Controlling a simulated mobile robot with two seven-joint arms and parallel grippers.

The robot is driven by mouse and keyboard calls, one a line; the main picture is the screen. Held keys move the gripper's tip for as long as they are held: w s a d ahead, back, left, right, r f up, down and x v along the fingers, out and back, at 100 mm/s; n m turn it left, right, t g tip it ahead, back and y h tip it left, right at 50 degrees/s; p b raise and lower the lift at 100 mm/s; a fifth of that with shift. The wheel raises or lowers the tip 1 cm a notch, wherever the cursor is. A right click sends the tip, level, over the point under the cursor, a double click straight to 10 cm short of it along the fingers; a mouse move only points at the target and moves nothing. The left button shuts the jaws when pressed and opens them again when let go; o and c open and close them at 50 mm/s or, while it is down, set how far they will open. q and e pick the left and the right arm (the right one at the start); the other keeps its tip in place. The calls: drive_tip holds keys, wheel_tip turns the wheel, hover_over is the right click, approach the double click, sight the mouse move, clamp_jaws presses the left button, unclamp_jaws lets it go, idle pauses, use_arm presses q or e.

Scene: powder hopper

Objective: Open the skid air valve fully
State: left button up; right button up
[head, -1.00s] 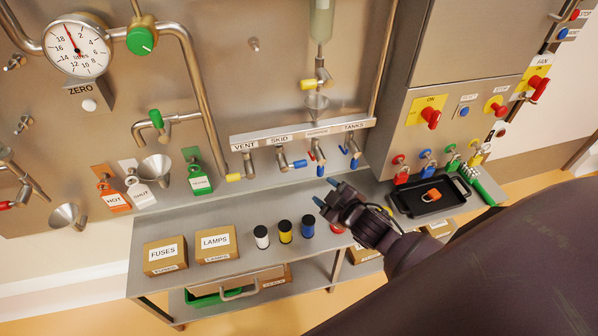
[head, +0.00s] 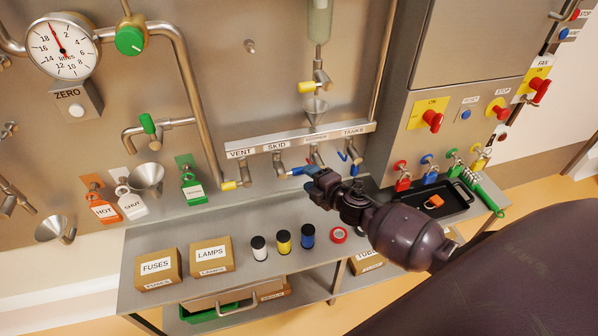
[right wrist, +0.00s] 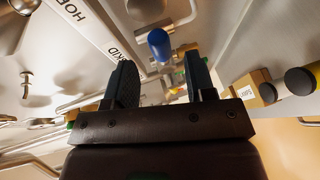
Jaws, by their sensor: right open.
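The skid air valve (head: 280,165) hangs under the SKID label (head: 275,146) on the steel rail. Its blue handle (head: 297,171) sticks out to the right, towards my right gripper (head: 312,176). The gripper is open, with its fingertips close to the handle's end; the head view does not show clearly whether they touch. In the right wrist view the blue handle (right wrist: 158,44) is seen end-on, in the gap between the two dark fingers of my right gripper (right wrist: 160,75) and beyond their tips. My left gripper is not in view.
The vent valve's yellow handle (head: 229,185) is to the left, and the tanks valve's blue handle (head: 342,156) is to the right. My gripper partly hides the valve between. Below are several small cylinders (head: 283,241), boxes (head: 212,255) and a black tray (head: 456,200).

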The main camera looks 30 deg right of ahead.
sight(300, 172)
drive_tip(key=shift+b+x, duration=0.4)
drive_tip(key=shift+x, duration=2.2)
clamp_jaws()
